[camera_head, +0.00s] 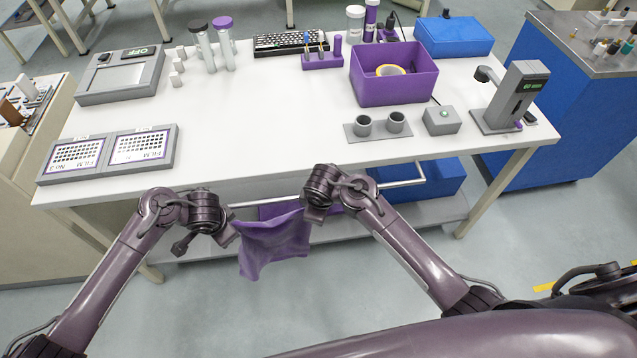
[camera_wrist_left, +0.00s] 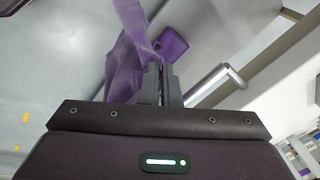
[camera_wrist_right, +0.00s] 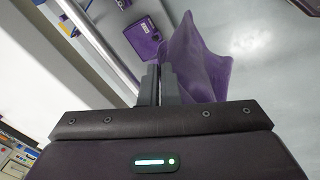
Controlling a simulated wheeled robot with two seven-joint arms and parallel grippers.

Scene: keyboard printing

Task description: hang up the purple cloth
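The purple cloth (camera_head: 272,246) hangs between my two grippers in front of the white table, its lower part loose. My left gripper (camera_head: 232,236) is shut on its left upper corner. My right gripper (camera_head: 308,217) is shut on its right upper corner. The cloth also shows at the fingers in the left wrist view (camera_wrist_left: 126,60) and the right wrist view (camera_wrist_right: 195,62). A metal rail (camera_head: 390,184) runs along the table's front side, just behind the cloth. The rail also shows in the left wrist view (camera_wrist_left: 214,84) and the right wrist view (camera_wrist_right: 95,40), apart from the fingers.
The white table (camera_head: 260,120) stands just beyond the grippers. Near its front edge are film frames (camera_head: 108,152) and a grey two-cup holder (camera_head: 378,128). A purple bin (camera_head: 393,86) stands farther back. A blue box (camera_head: 418,186) sits on the lower shelf behind the rail.

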